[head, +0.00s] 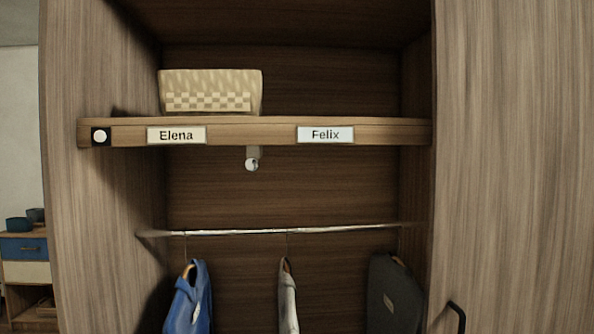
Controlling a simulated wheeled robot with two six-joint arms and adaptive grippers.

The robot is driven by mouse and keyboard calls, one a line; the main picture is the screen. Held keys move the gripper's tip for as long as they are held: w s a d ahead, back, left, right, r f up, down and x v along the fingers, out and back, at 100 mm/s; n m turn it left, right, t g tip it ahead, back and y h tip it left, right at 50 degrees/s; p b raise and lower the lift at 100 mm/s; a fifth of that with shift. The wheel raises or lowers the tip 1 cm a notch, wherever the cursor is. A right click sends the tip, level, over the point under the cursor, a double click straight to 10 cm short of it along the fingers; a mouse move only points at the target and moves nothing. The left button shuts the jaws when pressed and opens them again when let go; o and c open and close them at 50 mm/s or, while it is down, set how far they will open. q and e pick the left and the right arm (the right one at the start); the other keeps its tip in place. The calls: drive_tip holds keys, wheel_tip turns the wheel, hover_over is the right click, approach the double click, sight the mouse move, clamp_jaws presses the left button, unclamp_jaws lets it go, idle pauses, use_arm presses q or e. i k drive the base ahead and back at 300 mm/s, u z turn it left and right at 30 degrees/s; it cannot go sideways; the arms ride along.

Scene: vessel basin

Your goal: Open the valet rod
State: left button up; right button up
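The valet rod appears as a short, pale piece with a round end (252,164), under the middle of the wardrobe shelf. It points toward me, and only its round end and small mount show. I cannot tell its exact length. The shelf (380,132) above it carries an "Elena" label (177,135) on the left and a "Felix" label (325,135) on the right. Neither of my grippers is in the head view.
A woven basket (210,80) sits on the shelf. Below, a metal rail (330,230) holds a blue garment (190,300), a light garment (288,300) and a dark garment (392,298). A round white knob (100,136) is at the shelf's left end. A black handle (458,315) is lower right.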

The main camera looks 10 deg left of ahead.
sight(251, 165)
drive_tip(key=z, duration=0.2)
drive_tip(key=k, duration=0.6)
drive_tip(key=z, duration=1.2)
drive_tip(key=i, duration=1.1)
drive_tip(key=u, duration=0.8)
drive_tip(key=i, duration=0.85)
drive_tip(key=u, duration=1.05)
